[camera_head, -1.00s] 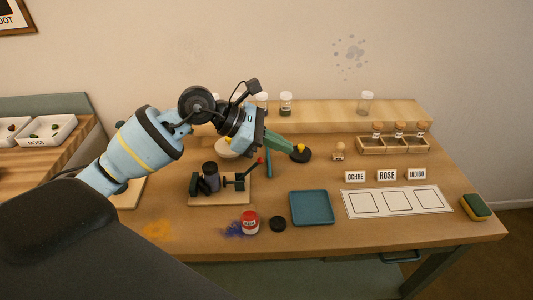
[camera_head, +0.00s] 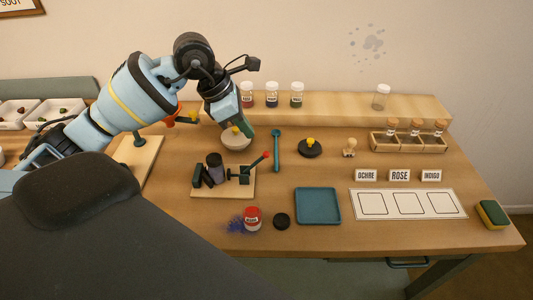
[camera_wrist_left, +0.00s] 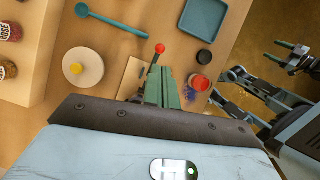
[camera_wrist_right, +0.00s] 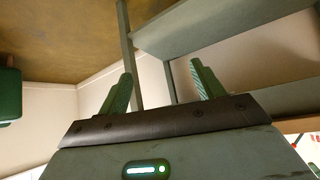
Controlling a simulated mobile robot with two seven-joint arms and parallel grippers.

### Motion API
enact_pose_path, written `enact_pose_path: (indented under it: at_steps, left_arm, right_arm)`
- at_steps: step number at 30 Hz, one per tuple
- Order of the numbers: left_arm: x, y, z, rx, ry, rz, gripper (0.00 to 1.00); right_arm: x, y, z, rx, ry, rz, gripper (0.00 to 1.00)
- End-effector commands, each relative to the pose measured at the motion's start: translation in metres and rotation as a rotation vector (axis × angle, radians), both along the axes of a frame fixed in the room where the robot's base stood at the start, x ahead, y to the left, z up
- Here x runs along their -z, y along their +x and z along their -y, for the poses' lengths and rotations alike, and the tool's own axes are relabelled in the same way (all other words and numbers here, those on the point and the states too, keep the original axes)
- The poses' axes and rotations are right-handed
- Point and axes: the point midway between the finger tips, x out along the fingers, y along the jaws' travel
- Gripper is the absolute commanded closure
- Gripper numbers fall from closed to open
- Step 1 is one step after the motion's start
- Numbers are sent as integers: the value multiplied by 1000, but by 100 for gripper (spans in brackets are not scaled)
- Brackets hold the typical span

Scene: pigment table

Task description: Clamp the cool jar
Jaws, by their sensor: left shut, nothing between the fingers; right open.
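The dark grey-purple jar (camera_head: 214,168) stands upright on the clamp's wooden board (camera_head: 225,191), beside a dark block. The clamp (camera_head: 244,174) has a lever with a red knob (camera_head: 265,155), raised up to the right; the knob also shows in the left wrist view (camera_wrist_left: 160,48). Whether the clamp pad touches the jar I cannot tell. My left gripper (camera_head: 248,131) is shut and empty, above and behind the board, near the white bowl. In the left wrist view its fingers (camera_wrist_left: 164,88) hide the jar. My right gripper (camera_wrist_right: 160,78) is open and empty, away from the jar.
A red-lidded jar (camera_head: 252,218), a black lid (camera_head: 281,221) and a teal tray (camera_head: 318,206) are in front. Several jars stand on the back shelf (camera_head: 340,108).

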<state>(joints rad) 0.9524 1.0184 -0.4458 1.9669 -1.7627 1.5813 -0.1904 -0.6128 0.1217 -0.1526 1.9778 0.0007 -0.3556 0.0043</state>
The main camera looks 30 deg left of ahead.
Motion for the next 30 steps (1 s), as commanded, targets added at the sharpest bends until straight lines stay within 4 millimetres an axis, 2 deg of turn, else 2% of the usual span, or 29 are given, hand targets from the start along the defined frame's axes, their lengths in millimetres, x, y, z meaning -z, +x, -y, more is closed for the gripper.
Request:
enact_pose_path:
  at_steps: [15,21,30]
  left_arm:
    - [53,15,18,2,-3,-5,100]
    - [61,19,22,1,-1,-1,100]
    - [62,20,23,1,-1,0,100]
  right_arm:
    - [33,-25,-2,4,4,-72,33]
    - [35,-23,-5,12,12,-70,33]
    - [33,-19,-5,10,12,-62,33]
